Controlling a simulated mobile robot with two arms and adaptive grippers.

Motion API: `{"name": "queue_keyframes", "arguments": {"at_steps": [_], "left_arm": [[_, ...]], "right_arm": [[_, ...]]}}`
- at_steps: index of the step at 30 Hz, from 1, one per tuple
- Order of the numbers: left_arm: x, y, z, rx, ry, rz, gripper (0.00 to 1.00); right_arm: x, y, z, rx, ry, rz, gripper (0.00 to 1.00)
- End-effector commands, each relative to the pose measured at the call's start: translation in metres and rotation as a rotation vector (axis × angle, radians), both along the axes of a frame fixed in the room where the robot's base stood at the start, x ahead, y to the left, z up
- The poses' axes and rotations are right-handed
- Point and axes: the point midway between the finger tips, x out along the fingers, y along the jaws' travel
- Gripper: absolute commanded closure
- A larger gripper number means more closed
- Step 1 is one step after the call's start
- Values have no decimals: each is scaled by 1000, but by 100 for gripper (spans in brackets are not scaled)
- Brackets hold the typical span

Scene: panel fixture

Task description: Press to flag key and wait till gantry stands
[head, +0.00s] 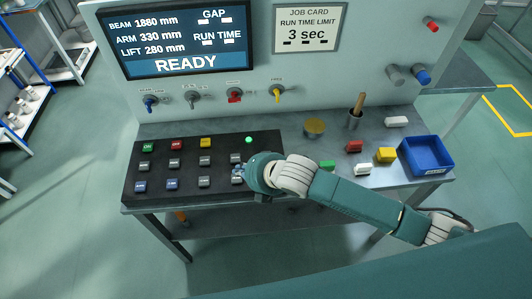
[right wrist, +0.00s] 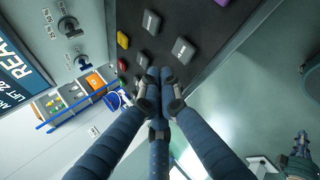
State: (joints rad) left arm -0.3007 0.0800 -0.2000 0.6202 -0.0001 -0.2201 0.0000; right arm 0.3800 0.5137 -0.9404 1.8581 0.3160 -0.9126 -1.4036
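The dark key plate (head: 222,148) lies on the bench with rows of green, red, yellow, grey and blue keys. I cannot read which is the flag key. My right gripper (head: 241,174) is over the plate's right front part, partly hiding keys there. In the right wrist view its fingers (right wrist: 160,76) are together and hold nothing visible. A grey key (right wrist: 183,50) and another grey key (right wrist: 142,60) lie close beyond the tips; contact cannot be told. A green lamp (head: 249,140) glows on the plate. The screen (head: 178,38) reads READY.
Several knobs (head: 277,95) line the panel below the screen. A blue bin (head: 427,157), yellow block (head: 385,155), red block (head: 353,146) and holder with a wooden handle (head: 355,118) stand on the bench's right.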

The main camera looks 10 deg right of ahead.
Motion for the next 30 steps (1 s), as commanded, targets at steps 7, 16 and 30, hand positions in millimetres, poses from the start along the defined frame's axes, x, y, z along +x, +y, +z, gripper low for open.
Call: {"name": "queue_keyframes", "arguments": {"at_steps": [7, 16, 30], "left_arm": [[0, 0, 6, 0, 0, 0, 100], [1, 0, 8, 0, 0, 0, 100], [1, 0, 7, 0, -1, 0, 100]], "right_arm": [[56, -41, 25, -445, -321, 485, 100], [93, -96, 42, -759, -488, 767, 100], [96, -101, 42, -790, -502, 795, 100]]}}
